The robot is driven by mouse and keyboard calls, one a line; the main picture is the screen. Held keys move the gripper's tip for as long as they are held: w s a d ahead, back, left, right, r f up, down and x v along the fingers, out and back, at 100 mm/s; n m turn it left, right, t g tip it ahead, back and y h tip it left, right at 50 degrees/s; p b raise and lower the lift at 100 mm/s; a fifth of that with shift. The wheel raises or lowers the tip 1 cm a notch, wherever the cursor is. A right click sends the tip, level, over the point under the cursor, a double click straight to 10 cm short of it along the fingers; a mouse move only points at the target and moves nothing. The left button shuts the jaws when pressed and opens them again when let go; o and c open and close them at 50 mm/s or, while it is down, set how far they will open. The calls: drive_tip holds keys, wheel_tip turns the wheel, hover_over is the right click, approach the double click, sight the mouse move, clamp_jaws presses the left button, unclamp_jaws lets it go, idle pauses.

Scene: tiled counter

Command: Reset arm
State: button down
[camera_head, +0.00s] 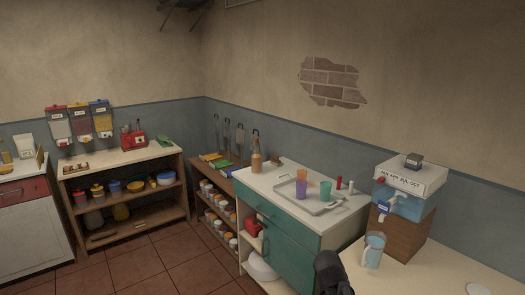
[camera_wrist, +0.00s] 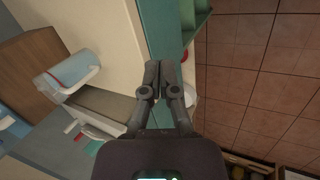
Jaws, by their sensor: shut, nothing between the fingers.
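My gripper (camera_wrist: 159,70) is shut and empty in the wrist view, with its fingertips together. In the head view the dark end of my arm (camera_head: 328,268) shows at the bottom, in front of the teal cabinet (camera_head: 283,250). In the wrist view the gripper lies over the edge between the pale counter (camera_wrist: 118,35) and the teal cabinet (camera_wrist: 160,25), with floor to the right. It touches nothing that I can see.
A clear pitcher (camera_head: 374,250) stands by the water dispenser (camera_head: 403,202) on the right counter; the pitcher also shows in the wrist view (camera_wrist: 68,75). A tray (camera_head: 320,208) with purple, orange and teal cups sits on the cabinet. The tiled floor (camera_head: 170,262) at left is clear.

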drive_tip(key=s+a+f+m+g+y, duration=0.2)
drive_tip(key=s+a+m+y, duration=0.3)
drive_tip(key=a, duration=0.3)
drive_tip(key=shift+s+m, duration=0.3)
drive_tip(key=shift+s, duration=0.15)
drive_tip(key=c, duration=0.6)
unclamp_jaws()
drive_tip(key=w+d+r+n+t+p, duration=0.1)
drive_tip(key=w+d+r+n+p, duration=0.1)
drive_tip(key=w+d, duration=0.4)
drive_tip(key=w+d+r+n+t+y+p, duration=0.1)
drive_tip(key=w+d+r+p, duration=0.4)
drive_tip(key=d, duration=0.5)
drive_tip(key=w+d+r+n+t+y+p, duration=0.1)
drive_tip(key=w+d+r+n+p, duration=0.1)
drive_tip(key=w+d, duration=0.6)
wheel_tip(320, 180, up, 3)
drive_tip(key=shift+w+f+n+t+p, duration=0.1)
drive_tip(key=shift+w+n+t+p, duration=0.25)
drive_tip(key=shift+p, duration=0.4)
drive_tip(key=shift+f, duration=0.1)
drive_tip(key=b, duration=0.8)
approach(370, 254)
drive_tip(key=a+f, duration=0.2)
drive_tip(key=s+a+f, duration=0.1)
drive_tip(key=a+f, duration=0.1)
